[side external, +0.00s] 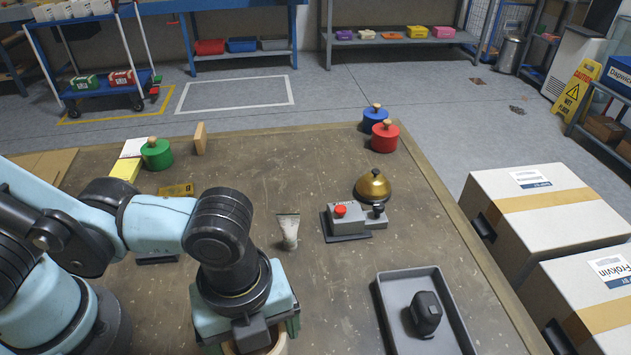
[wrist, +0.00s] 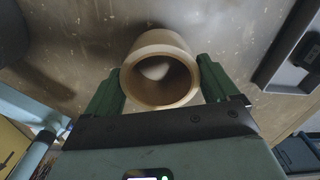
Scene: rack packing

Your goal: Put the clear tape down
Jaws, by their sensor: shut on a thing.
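The tape roll (wrist: 140,84) shows in the wrist view as a tan ring with an open middle, seen end-on. My gripper (wrist: 160,88) has a green finger on each side of it and is shut on it. In the side external view my gripper (side external: 262,335) is low at the bottom of the picture, and a pale curved part of the tape roll (side external: 281,345) shows under it. The rest of the roll is hidden by my gripper and the picture's edge. I cannot tell whether the roll touches the table.
A grey tray (side external: 386,309) with a black object (side external: 425,313) lies to the right. A tube (side external: 289,230), a button box (side external: 350,218) and a brass bell (side external: 374,187) stand behind. Table (side external: 325,300) between gripper and tray is clear.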

